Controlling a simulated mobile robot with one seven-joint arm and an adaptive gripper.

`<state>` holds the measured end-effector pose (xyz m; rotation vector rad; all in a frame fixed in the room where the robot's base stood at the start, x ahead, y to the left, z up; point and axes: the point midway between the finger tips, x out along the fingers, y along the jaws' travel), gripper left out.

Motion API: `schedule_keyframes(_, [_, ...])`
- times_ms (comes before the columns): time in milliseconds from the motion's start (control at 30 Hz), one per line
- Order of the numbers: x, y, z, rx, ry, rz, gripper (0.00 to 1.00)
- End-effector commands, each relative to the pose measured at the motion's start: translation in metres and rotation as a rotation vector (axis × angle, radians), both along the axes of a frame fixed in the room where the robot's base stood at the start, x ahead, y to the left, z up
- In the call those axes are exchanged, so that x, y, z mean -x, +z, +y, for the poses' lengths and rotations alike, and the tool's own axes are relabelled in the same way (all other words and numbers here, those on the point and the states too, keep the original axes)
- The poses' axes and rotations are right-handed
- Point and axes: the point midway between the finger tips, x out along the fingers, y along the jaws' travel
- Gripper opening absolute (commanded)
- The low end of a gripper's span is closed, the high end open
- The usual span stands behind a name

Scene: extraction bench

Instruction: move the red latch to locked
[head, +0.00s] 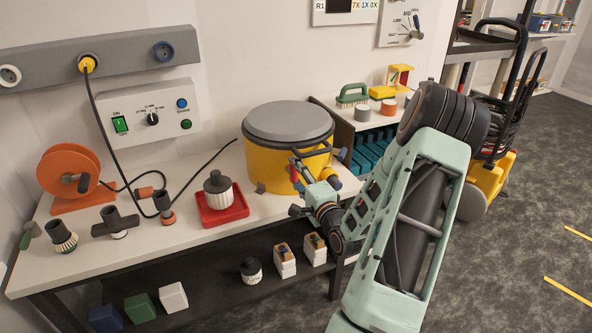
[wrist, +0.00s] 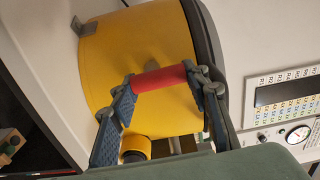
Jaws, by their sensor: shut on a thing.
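The yellow drum (head: 272,165) with a grey lid stands at the right end of the bench; its yellow side also fills much of the wrist view (wrist: 110,60). The red latch (wrist: 160,77) lies across the drum's side in the wrist view, between my two fingertips. My gripper (wrist: 163,82) is shut on it, one finger at each end. In the head view my gripper (head: 297,168) is at the drum's front right side, and little of the latch shows there. I cannot tell whether the latch is locked.
A red tray (head: 243,212) with a ribbed, dark-topped jar (head: 218,188) stands left of the drum. An orange reel (head: 70,172) and dark fittings (head: 115,222) are farther left. A low shelf unit (head: 345,128) stands behind my arm. The floor at the right is mostly clear.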

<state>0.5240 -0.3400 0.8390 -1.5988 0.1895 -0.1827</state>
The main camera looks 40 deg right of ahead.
Motion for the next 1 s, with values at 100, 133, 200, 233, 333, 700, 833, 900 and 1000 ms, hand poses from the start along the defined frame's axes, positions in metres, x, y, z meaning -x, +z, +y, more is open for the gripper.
schedule_keyframes(100, [0.0003, -0.0006, 0.0004, -0.033, 0.001, -0.006, 0.18])
schedule_keyframes(133, [0.0003, -0.0008, 0.0003, -0.037, 0.001, -0.007, 0.18])
schedule_keyframes(200, [0.0004, -0.0010, 0.0002, -0.046, 0.001, -0.009, 0.19])
schedule_keyframes(233, [0.0004, -0.0011, 0.0002, -0.048, 0.001, -0.009, 0.19])
schedule_keyframes(333, [0.0004, -0.0013, 0.0000, -0.053, 0.001, -0.011, 0.19])
schedule_keyframes(700, [0.0004, -0.0014, -0.0002, -0.054, 0.000, -0.011, 0.48])
schedule_keyframes(833, [0.0003, -0.0010, -0.0003, -0.053, 0.000, -0.012, 0.61])
schedule_keyframes(900, [0.0002, -0.0005, -0.0005, -0.052, 0.000, -0.012, 0.61])
schedule_keyframes(1000, [0.0001, 0.0001, -0.0006, -0.050, 0.000, -0.013, 0.61])
